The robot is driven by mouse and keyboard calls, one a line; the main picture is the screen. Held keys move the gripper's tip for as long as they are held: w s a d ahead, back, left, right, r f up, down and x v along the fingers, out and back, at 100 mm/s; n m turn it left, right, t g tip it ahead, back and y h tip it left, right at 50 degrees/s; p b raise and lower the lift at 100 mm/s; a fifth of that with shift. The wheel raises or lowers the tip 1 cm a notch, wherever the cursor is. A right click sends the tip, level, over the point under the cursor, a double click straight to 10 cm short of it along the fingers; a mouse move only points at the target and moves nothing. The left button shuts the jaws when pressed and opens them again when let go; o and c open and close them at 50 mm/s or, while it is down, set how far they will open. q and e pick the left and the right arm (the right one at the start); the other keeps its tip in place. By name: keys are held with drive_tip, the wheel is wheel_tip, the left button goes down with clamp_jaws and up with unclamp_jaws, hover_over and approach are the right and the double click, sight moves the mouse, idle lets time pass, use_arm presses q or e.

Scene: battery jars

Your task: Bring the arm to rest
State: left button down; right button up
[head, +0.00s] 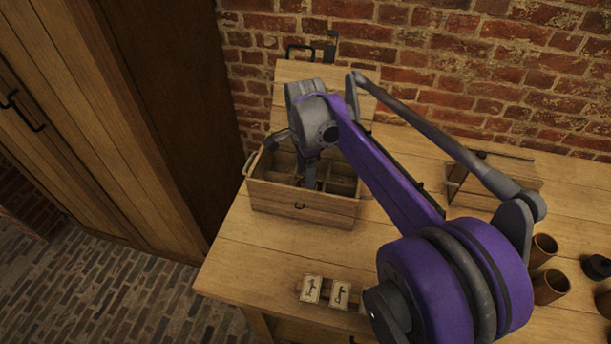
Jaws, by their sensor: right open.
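My right arm, purple and grey, reaches across the workbench from the lower right. Its gripper (309,176) points down over an open wooden box (275,199) with inner compartments, at the left end of the bench. The gripper is open, and its fingertips are partly hidden among the dividers. I cannot tell whether it touches anything inside. The box's lid (292,72) stands raised at the back, partly behind my arm. My left gripper is not in view.
Small pale blocks with dark markings (311,289) lie near the bench's front edge. Brown jars (550,287) and a black round piece (597,267) stand at the right. Another wooden box (490,185) sits behind my arm. The bench (245,250) is clear left of the blocks.

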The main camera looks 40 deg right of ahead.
wheel_tip(320, 180, up, 10)
drive_tip(key=p, duration=0.1)
drive_tip(key=shift+f, duration=0.15)
drive_tip(key=shift+a, duration=0.1)
drive_tip(key=s+a+f+n+t+p, duration=0.2)
drive_tip(key=s+a+f+n, duration=0.3)
drive_tip(key=n, duration=0.5)
drive_tip(key=s+a+f+n+t+p, duration=0.3)
drive_tip(key=s+a+f+n+p, duration=0.1)
drive_tip(key=s+a+n, duration=0.6)
drive_tip(key=shift+s+a+f+n, duration=0.25)
drive_tip(key=shift+a+f+n, duration=0.1)
drive_tip(key=shift+f+n, duration=0.35)
